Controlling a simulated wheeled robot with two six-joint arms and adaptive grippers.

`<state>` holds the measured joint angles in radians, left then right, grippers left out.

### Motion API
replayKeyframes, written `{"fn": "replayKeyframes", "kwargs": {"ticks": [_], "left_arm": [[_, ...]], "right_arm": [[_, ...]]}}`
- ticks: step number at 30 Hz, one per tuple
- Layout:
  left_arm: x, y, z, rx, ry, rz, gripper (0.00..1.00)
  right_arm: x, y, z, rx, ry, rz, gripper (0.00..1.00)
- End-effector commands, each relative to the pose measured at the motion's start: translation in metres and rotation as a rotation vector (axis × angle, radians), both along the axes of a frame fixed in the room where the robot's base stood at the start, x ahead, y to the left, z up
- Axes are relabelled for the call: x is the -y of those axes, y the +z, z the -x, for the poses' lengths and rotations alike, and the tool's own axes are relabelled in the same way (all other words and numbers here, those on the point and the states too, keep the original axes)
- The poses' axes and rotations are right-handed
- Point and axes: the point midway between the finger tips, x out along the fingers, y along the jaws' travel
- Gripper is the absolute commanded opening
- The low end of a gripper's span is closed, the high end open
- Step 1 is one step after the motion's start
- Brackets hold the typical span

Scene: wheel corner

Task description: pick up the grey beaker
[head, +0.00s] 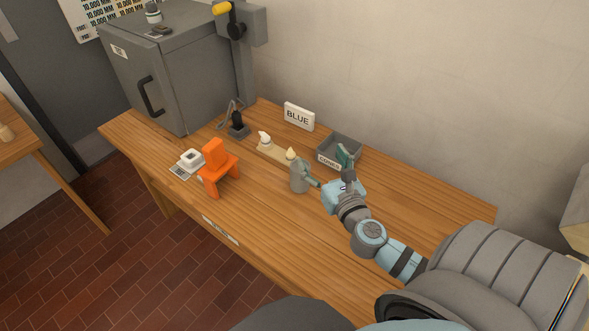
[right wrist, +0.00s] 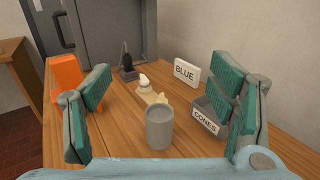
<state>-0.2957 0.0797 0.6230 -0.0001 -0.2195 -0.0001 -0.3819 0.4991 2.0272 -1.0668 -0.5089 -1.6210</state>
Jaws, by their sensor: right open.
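My right gripper (head: 329,168) is open and empty, just to the right of the beaker in the head view. One of its green-padded fingers overlaps the beaker's right edge there; I cannot tell if they touch. In the right wrist view the beaker (right wrist: 160,130) shows centred in the gap between the two spread fingers (right wrist: 160,92), with its open rim facing up. My left gripper is not in view.
Behind the beaker are a wooden strip with small white and cream cones (head: 275,150), a BLUE sign (head: 299,116) and a grey CONES bin (head: 340,151). An orange stand (head: 215,165) is to the left, before a grey cabinet (head: 165,75). The table's right part is clear.

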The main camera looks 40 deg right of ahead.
Motion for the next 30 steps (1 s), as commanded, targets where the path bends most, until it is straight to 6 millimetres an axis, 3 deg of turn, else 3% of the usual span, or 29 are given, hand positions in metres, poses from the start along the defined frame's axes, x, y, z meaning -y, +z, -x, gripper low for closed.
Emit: {"fn": "replayKeyframes", "kwargs": {"ticks": [1, 5, 18, 23, 30], "left_arm": [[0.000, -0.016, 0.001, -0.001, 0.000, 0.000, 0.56], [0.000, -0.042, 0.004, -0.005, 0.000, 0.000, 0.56], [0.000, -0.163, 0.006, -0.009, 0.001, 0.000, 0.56], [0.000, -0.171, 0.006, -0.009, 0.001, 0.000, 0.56], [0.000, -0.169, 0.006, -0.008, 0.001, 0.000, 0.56]], "right_arm": [[0.000, -0.016, 0.000, 0.000, 0.001, -0.001, 0.77], [-0.002, -0.042, -0.001, 0.000, 0.003, -0.001, 0.77], [-0.002, -0.163, 0.000, 0.000, 0.004, -0.001, 0.77], [0.002, -0.170, -0.011, 0.002, 0.003, 0.001, 0.77], [0.021, -0.166, -0.070, 0.003, 0.000, -0.001, 0.77]]}}
